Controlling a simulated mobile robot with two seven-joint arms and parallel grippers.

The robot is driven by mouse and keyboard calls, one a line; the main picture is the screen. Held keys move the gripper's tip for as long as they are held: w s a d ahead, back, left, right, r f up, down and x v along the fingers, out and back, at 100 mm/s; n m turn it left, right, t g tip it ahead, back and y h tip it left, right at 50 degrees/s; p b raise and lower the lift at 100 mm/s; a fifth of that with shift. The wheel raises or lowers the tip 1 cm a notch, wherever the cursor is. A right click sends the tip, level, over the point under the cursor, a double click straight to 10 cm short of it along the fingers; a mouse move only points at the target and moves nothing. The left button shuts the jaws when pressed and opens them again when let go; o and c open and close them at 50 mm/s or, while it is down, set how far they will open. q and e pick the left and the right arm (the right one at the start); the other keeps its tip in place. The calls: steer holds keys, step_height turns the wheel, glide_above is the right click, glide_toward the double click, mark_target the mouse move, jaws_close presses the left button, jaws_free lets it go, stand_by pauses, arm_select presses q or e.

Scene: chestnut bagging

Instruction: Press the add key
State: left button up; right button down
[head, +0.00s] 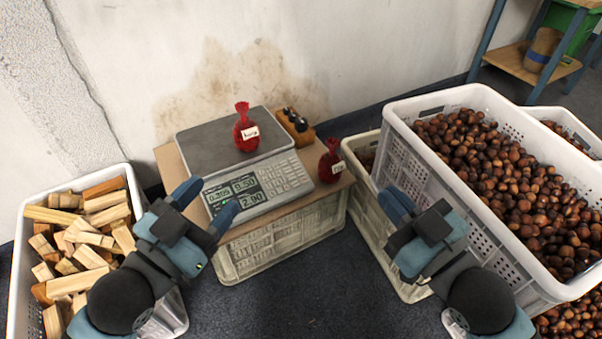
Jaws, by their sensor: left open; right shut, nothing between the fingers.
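A price scale (227,144) stands on a board over an upturned crate, with a grey weighing plate at the back. The add key cannot be made out at this size. A red net bag (245,131) with a white tag sits upright on the plate. My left gripper (208,204) is open and empty, in front of the display's left part. My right gripper (397,202) is shut and empty, right of the scale and apart from it.
A second red bag (331,163) stands on the board right of the keypad. A small wooden holder (294,127) sits behind it. A crate of wood pieces (20,273) is at left. A large white crate (430,167) of chestnuts is at right. Dark floor shows between my arms.

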arm_select(q)
jaws_close()
stand_by(1.8)
